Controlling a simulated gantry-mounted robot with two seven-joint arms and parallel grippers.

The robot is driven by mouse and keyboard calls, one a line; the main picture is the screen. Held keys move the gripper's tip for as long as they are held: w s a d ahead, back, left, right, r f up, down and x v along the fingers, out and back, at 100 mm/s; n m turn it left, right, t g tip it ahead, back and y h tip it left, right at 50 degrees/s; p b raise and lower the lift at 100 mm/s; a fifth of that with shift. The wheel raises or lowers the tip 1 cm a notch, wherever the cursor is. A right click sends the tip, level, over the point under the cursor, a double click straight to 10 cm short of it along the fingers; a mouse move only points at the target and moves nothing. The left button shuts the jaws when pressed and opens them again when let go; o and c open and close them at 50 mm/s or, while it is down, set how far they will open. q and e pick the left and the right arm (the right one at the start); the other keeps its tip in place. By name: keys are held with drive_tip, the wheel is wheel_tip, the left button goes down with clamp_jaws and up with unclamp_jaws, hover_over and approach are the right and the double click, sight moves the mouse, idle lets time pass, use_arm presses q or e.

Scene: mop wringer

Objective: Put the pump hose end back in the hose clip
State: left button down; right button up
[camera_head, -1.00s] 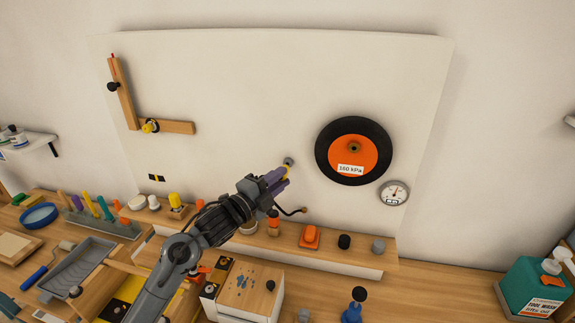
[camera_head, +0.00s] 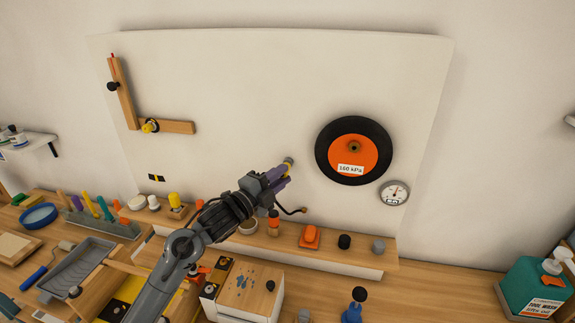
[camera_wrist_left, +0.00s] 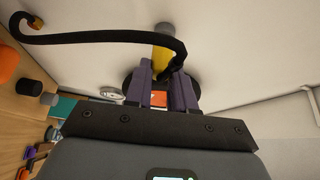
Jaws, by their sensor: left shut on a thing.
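My left gripper (camera_head: 283,175) is shut on the yellow pump hose end (camera_head: 288,164), close to the white board. The yellow piece also shows between the purple fingers in the left wrist view (camera_wrist_left: 162,42). A black hose (camera_wrist_left: 110,37) curves from the fingers to a brass-coloured fitting (camera_wrist_left: 34,22). In the head view the hose (camera_head: 290,209) hangs below the gripper. A small grey round part, apparently the hose clip (camera_head: 289,159), is on the board at the yellow piece's tip. They overlap, and I cannot tell whether the end is seated. My right gripper is not in view.
A black tyre with an orange hub (camera_head: 353,151) and a gauge (camera_head: 394,193) are on the board (camera_head: 240,85) to the right. A wooden L-shaped piece (camera_head: 125,95) is at left. A wooden shelf (camera_head: 350,262) with small items runs below. The board's middle is bare.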

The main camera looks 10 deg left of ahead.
use_arm(q)
drive_tip(key=shift+w, duration=0.4)
idle(0.7)
drive_tip(key=c, duration=0.9)
unclamp_jaws()
drive_tip(key=shift+w, duration=0.1)
drive_tip(key=shift+o, duration=0.2)
